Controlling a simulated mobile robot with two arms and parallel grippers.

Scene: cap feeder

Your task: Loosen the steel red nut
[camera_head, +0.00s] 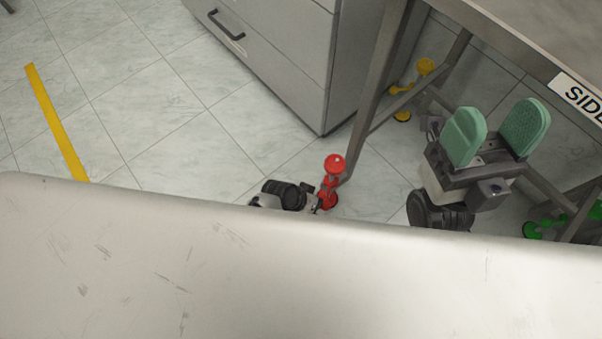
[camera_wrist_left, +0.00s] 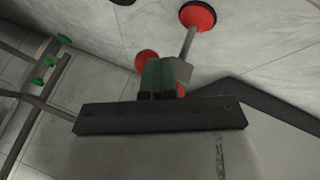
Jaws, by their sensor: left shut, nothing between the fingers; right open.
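Red parts stand at the foot of the near table leg: a round red knob (camera_head: 334,163) on top and a red base piece (camera_head: 327,200) below it. In the left wrist view a red disc (camera_wrist_left: 198,16) sits on the floor end of a steel rod (camera_wrist_left: 188,42). A red rounded part (camera_wrist_left: 147,60) shows beside my left gripper (camera_wrist_left: 158,64); I cannot tell which red part is the nut. The left gripper's green fingers are shut and empty, close to the red parts. My right gripper (camera_head: 494,133) is open and empty, right of the leg.
The table leg (camera_head: 375,85) and grey drawer cabinet (camera_head: 285,50) stand close to the red parts. The steel table (camera_head: 500,25) overhangs the right side. Yellow feet (camera_head: 425,66) and green feet (camera_head: 533,230) mark other legs.

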